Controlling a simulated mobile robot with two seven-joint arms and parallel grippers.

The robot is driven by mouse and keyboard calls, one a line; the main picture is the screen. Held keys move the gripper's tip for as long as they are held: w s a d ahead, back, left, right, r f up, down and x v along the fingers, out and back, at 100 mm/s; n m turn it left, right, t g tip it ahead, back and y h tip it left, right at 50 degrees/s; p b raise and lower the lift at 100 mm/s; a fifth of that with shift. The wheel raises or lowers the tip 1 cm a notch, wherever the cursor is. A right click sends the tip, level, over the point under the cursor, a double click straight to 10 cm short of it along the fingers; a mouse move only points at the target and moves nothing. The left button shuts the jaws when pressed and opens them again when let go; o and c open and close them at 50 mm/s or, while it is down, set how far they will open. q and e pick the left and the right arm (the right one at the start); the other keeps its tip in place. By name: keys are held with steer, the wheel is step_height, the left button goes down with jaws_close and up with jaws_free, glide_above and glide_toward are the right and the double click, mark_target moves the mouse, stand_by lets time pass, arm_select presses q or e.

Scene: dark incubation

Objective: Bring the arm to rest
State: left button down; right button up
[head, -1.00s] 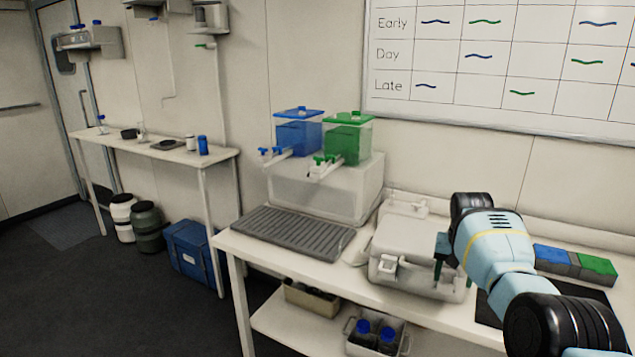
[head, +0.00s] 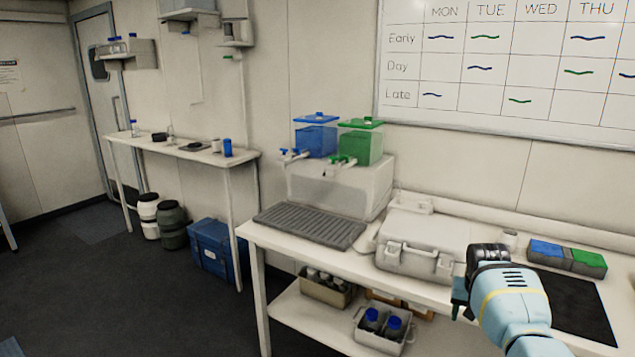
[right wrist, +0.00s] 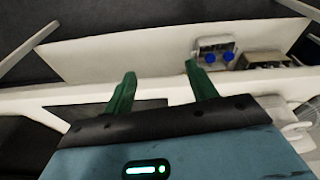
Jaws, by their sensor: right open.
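My right arm comes in from the lower right of the head view, light blue with a black wrist. My right gripper (head: 461,300) is in front of the bench edge, just right of and below the light grey case (head: 420,245). In the right wrist view its two green fingers (right wrist: 158,88) stand apart with nothing between them. The case is shut and stands on the bench. My left gripper is not in view.
The white bench (head: 290,245) carries a ribbed grey tray (head: 310,226), blue (head: 315,138) and green (head: 361,145) dispensers, a black mat (head: 575,305) and a blue-green block (head: 567,256). Bins with blue-capped bottles (head: 383,325) stand on the lower shelf.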

steer(key=s+f+n+t+h, duration=0.1)
steer(key=s+f, duration=0.4)
steer(key=f, duration=0.4)
steer(key=s+f+n+t, duration=0.1)
steer(key=s+f, duration=0.4)
steer(key=f, duration=0.4)
steer(key=s+a+f+n+t, duration=0.2)
steer(key=s+a+f, duration=0.2)
steer(key=s+f, duration=0.5)
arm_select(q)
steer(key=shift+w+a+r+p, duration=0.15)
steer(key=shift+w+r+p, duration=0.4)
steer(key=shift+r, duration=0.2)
arm_select(e)
steer(key=s+a+r+n+t+y, duration=0.1)
steer(key=s+a, duration=0.3)
steer(key=s, duration=0.6)
steer(key=s+a+r+n+y, duration=0.1)
steer(key=s+a+r+y, duration=0.1)
steer(key=s, duration=0.8)
steer(key=s+a+r+t+y, duration=0.1)
steer(key=s+a+r, duration=0.2)
steer(key=s+a, duration=0.3)
steer(key=s, duration=0.4)
steer(key=shift+a+r+n+t, duration=0.25)
steer(key=shift+r+n+t, duration=0.05)
steer(key=shift+r+n, duration=0.1)
steer(key=shift+s, duration=0.1)
